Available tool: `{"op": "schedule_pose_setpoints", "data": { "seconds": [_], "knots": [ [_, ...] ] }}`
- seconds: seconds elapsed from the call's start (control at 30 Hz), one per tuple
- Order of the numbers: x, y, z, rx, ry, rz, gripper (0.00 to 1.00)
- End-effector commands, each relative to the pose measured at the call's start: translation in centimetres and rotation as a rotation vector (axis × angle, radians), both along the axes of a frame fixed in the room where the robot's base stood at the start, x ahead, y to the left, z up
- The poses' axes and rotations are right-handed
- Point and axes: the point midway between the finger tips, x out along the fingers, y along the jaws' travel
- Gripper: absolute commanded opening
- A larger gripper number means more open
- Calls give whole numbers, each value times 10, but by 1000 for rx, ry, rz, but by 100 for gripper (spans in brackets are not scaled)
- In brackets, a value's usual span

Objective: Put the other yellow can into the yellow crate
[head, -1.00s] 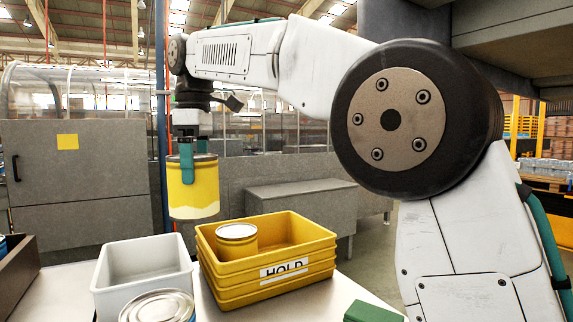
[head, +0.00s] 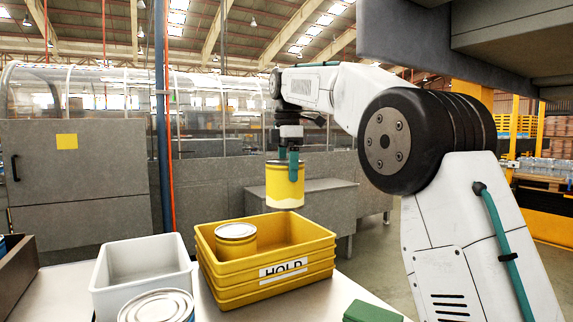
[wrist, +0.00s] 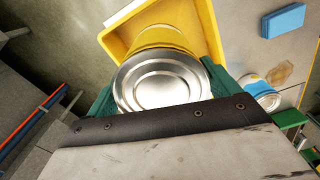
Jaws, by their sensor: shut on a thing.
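A yellow can (head: 284,188) with a paler lower band hangs upright in my gripper (head: 290,165). My gripper is shut on it, with its teal fingers on the can's sides. The can is held in the air above the far right part of the yellow crate (head: 280,268), apart from it. The crate bears a "HOLD" label. Another yellow can (head: 236,241) stands inside the crate at its left. In the wrist view, the held can's silver lid (wrist: 162,82) fills the middle and hides much of the crate (wrist: 112,42).
A white bin (head: 143,263) stands left of the crate, with a large can (head: 158,306) in front of it. A green block (head: 370,312) lies at the front right. A grey bench (head: 310,198) stands behind the crate. The crate's right part looks empty.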

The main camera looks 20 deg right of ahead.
Motion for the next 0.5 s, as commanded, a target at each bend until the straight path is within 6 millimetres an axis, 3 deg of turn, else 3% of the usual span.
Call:
{"op": "schedule_pose_setpoints", "data": {
  "seconds": [0.5],
  "knots": [
    [-1, 1, -61, 0, 2, 0, 58]
  ]
}}
